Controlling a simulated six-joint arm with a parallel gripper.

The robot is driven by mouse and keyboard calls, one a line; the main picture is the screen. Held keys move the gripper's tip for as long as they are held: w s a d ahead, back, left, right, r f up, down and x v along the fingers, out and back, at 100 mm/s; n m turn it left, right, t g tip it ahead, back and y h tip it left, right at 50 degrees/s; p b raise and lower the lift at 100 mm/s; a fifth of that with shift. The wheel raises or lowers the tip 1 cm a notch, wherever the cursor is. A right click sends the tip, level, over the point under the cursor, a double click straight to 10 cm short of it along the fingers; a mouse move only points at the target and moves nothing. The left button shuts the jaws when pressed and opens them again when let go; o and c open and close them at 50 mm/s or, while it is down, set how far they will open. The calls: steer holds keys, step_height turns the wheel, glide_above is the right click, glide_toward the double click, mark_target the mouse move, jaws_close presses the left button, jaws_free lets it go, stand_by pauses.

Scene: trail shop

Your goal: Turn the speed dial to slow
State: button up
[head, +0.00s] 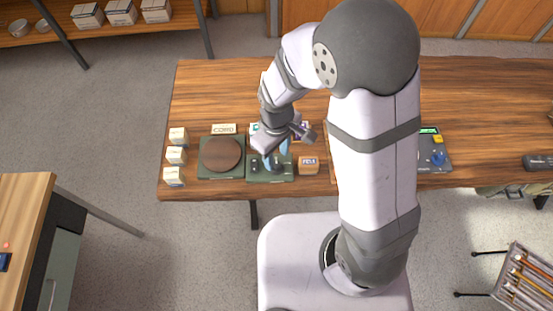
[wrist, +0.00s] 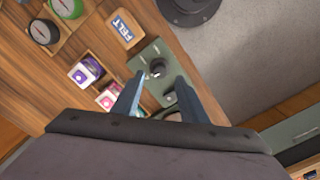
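A green control panel (head: 284,176) lies on the wooden table between a brown round disc and a tan FELT block. In the wrist view the panel (wrist: 146,58) carries a dark round knob (wrist: 157,68), with a smaller dark control (wrist: 169,97) closer to me. I cannot read any markings, so I cannot tell which is the speed dial or where it points. My gripper (head: 277,154) is over the panel. In the wrist view its two blue-grey fingers (wrist: 159,94) are apart, with nothing held between them. The knob shows beyond the gap between the fingertips.
The brown disc (head: 221,155) on its green base is left of the panel. The FELT block (head: 308,165) is close on the right. Purple and pink boxes (wrist: 85,72) and compasses (wrist: 44,32) sit in trays. A device with a blue knob (head: 438,157) stands farther right.

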mark_target(277, 164)
steer(key=shift+f, duration=2.05)
jaws_close()
